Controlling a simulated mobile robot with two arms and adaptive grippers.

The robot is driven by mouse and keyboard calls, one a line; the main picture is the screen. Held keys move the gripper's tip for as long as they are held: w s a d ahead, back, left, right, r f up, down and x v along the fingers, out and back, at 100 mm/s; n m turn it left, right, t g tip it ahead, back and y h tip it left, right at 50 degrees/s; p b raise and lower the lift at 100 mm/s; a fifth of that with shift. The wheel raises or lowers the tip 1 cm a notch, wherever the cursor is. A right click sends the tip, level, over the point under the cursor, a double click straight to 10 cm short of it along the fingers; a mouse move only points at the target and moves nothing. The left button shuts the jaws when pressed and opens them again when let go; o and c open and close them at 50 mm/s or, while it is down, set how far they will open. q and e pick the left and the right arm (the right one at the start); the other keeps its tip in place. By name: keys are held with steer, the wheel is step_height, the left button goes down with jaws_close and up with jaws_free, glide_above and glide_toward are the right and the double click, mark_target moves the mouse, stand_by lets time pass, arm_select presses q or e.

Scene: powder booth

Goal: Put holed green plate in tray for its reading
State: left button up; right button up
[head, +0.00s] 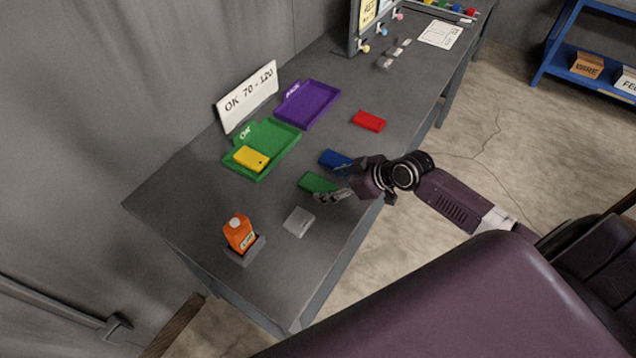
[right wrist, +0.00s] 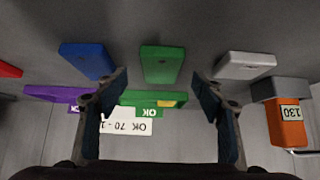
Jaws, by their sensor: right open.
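A green plate (head: 316,182) lies on the grey table, near its front edge. In the right wrist view, the green plate (right wrist: 162,66) lies ahead, between the lines of the two fingers. My right gripper (head: 334,195) is open and empty, close to the plate's right end. The fingers (right wrist: 158,78) stand apart on either side. The green tray (head: 283,136), marked OK, holds a yellow plate (head: 250,158). A purple tray (head: 308,103) stands behind it, empty. An orange gauge (head: 238,232) stands in a grey holder; its label (right wrist: 289,113) reads 130 in the wrist view. My left gripper is not in view.
A blue plate (head: 334,160) lies just beside the green one; a red plate (head: 369,121) is farther back. A light grey block (head: 298,221) lies between green plate and gauge. A white sign (head: 248,96) reading OK 70 - 120 stands behind the trays.

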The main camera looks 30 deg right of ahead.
mark_target(318, 185)
steer(key=x, duration=0.3)
steer(key=shift+w+a+r+p, duration=0.1)
steer(key=shift+w+a+p, duration=0.15)
steer(key=shift+p, duration=0.1)
steer(key=c, duration=1.3)
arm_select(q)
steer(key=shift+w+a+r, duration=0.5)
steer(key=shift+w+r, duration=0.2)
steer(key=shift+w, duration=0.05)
arm_select(e)
steer(key=shift+c, duration=0.4)
